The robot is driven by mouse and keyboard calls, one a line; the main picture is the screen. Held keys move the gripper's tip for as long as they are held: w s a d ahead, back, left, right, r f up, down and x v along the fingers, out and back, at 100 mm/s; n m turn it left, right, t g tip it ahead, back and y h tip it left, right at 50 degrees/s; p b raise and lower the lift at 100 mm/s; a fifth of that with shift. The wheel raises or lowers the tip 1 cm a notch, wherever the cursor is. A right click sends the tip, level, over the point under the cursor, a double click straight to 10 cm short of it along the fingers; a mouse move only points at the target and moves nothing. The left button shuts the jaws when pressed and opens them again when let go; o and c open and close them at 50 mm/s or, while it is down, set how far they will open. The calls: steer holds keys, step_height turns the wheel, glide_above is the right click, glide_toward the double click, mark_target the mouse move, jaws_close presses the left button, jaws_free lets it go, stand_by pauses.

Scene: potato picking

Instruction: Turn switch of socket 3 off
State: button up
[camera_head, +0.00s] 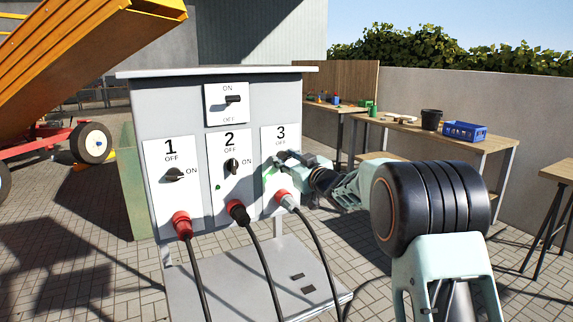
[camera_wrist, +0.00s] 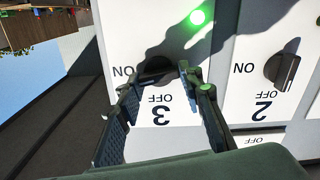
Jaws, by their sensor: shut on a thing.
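The socket 3 panel (camera_head: 294,134) is a white plate on the right of the grey cabinet, marked OFF at its top. It shows upside down in the wrist view (camera_wrist: 180,117). Its dark rotary switch (camera_wrist: 157,68) sits in shadow beside the ON mark, between my fingertips. My gripper (camera_wrist: 156,80) is shut on this switch, with one finger on each side. In the head view my gripper (camera_head: 283,157) reaches the panel from the right and mostly hides the switch. A green lamp (camera_wrist: 197,17) glows on the panel. The switch's exact angle is hard to tell.
Socket 1's switch (camera_head: 174,174) and socket 2's switch (camera_head: 232,166) are to the left. Plugs with black cables hang below, including the socket 3 plug (camera_head: 284,198) under my gripper. A main switch (camera_head: 233,99) sits above. A workbench (camera_head: 488,146) stands behind right.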

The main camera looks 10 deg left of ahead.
steer(key=n+b, duration=0.1)
steer(key=n, duration=0.1)
steer(key=n+b, duration=0.2)
steer(key=shift+f+n, duration=0.2)
steer(key=shift+n, duration=0.1)
steer(key=n+b, duration=0.3)
steer(key=shift+s+a+n, duration=0.1)
steer(key=shift+n, duration=0.3)
steer(key=n+b, duration=0.2)
steer(key=n, duration=0.1)
steer(key=shift+f, duration=0.1)
steer(key=shift+n+b, duration=1.15)
steer(key=shift+n, duration=0.85)
steer(key=o, duration=1.2)
steer(key=shift+c, duration=0.2)
steer(key=v, duration=1.2)
